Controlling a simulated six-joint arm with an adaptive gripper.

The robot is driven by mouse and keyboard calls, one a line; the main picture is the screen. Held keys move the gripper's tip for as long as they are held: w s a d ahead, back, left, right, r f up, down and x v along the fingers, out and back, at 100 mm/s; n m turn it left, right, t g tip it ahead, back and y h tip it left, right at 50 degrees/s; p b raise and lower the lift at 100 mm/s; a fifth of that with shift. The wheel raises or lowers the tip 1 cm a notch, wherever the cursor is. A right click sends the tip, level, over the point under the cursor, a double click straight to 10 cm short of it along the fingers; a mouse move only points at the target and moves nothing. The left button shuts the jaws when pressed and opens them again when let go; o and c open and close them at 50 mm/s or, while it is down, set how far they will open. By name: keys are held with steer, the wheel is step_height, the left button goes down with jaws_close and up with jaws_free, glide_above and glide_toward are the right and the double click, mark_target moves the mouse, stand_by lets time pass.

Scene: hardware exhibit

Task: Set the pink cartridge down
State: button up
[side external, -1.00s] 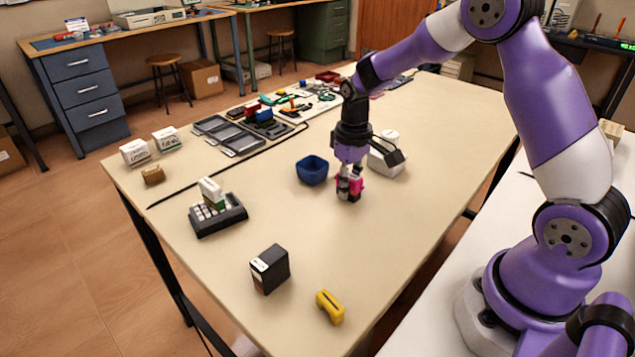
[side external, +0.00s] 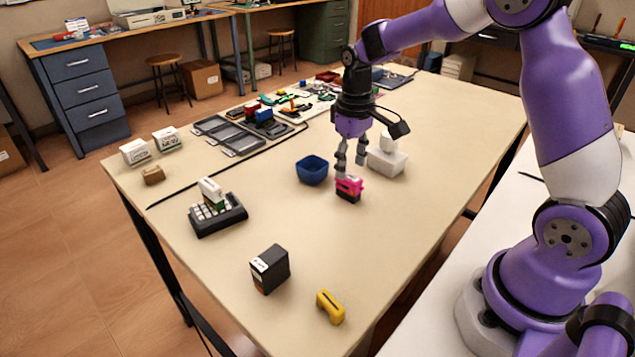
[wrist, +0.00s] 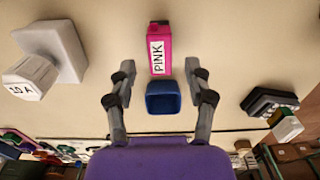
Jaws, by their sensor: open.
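The pink cartridge (side external: 349,188) has a dark lower part and rests upright on the table, in front of a blue bin. In the wrist view the pink cartridge (wrist: 159,48) shows a white label reading "PINK". My gripper (side external: 350,172) is open just above and behind it, with the fingers apart and nothing between them. In the wrist view my gripper (wrist: 160,70) has its two fingers spread, and the cartridge lies ahead of the fingertips.
The small blue bin (side external: 312,170) stands left of the gripper. A black rack (side external: 218,215), a black box (side external: 270,268) and a yellow piece (side external: 330,306) stand nearer the front. Table around the cartridge's front is clear.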

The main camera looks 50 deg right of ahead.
mark_target(350, 177)
step_height(350, 177, up, 6)
steer(key=s+a+r+t, duration=0.2)
steer(key=s+a, duration=0.1)
steer(key=s, duration=0.4)
steer(key=s+a+r+t, duration=0.3)
steer(key=s+a, duration=0.1)
steer(key=s, duration=0.3)
steer(key=shift+t, duration=0.3)
